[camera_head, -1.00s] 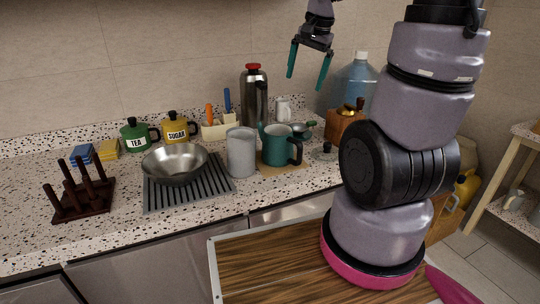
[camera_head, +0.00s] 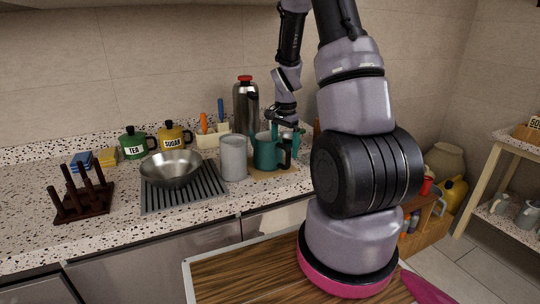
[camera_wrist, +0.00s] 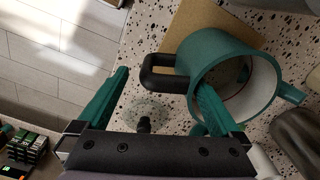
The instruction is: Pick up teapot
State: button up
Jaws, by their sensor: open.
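The teapot is a teal, lidless pot (camera_head: 266,155) with a black handle, standing upright on a tan board (camera_head: 288,170) on the counter. In the wrist view the teapot (camera_wrist: 205,52) shows its open mouth, its black handle to the left and its teal spout to the right. My gripper (camera_head: 286,134) is open over the handle side of the pot. In the wrist view, my gripper (camera_wrist: 162,80) has the handle between its fingers. The right finger overlaps the near rim of the pot; contact cannot be told. Nothing is held.
A grey cylinder (camera_head: 233,158) stands close left of the teapot. A steel bowl (camera_head: 171,167) sits on a dark rack. A steel flask (camera_head: 242,104) with a red cap stands behind. My arm hides the counter's right end.

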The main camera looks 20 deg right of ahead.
aim_at(283, 165)
jog(key=f, duration=0.5)
jog(key=shift+w+a+f, duration=0.1)
jog(key=shift+w+f, duration=0.1)
grip_shut()
